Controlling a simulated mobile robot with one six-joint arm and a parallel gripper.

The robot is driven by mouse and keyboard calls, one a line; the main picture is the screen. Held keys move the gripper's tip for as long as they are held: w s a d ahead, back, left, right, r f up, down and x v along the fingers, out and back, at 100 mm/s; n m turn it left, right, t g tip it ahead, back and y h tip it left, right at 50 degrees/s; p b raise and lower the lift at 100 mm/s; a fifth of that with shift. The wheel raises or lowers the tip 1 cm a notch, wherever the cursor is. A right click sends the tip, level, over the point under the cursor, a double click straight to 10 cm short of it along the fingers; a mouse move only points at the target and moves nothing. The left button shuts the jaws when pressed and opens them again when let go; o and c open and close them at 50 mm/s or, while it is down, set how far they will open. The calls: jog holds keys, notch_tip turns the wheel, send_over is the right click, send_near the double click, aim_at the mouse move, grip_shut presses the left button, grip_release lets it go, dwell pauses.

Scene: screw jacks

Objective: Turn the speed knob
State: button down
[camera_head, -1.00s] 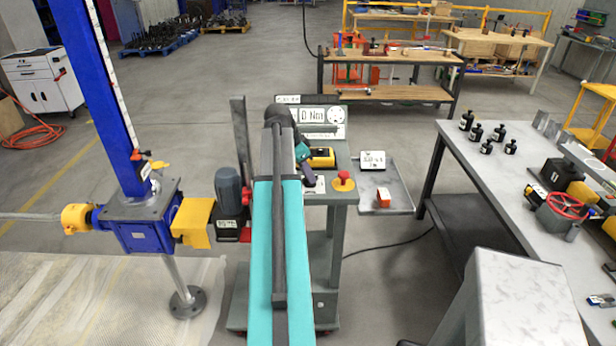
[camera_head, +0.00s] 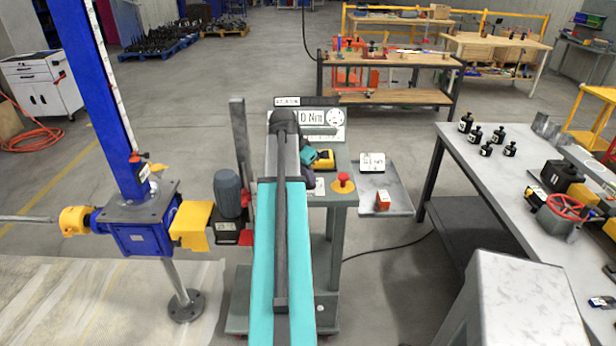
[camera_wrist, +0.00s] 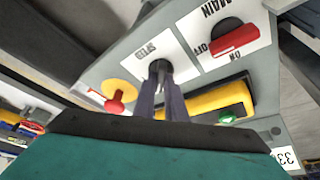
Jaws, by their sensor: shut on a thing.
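The speed knob (camera_wrist: 158,66) is a small dark knob on a white label plate on the grey panel, in the wrist view. My gripper (camera_wrist: 166,92) has its two dark fingers closed around the knob, so they hide much of it. Its turned position cannot be read. In the head view, my gripper (camera_head: 308,174) shows as a small purple and teal shape at the panel, partly behind my arm. The knob itself is hidden there.
A red main switch (camera_wrist: 233,38) and a yellow box with a green button (camera_wrist: 220,102) sit close beside the knob. A red mushroom button (camera_wrist: 115,103) is on the other side. A display reading 0 Nm (camera_head: 318,117) stands behind. The blue screw jack (camera_head: 143,236) is left.

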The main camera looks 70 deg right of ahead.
jog(key=c, duration=1.8)
grip_release()
jog(key=shift+r, duration=0.15)
jog(key=b+v, duration=0.3)
jog(key=v, duration=1)
jog(key=shift+r, duration=0.3)
jog(key=shift+w+a, duration=0.1)
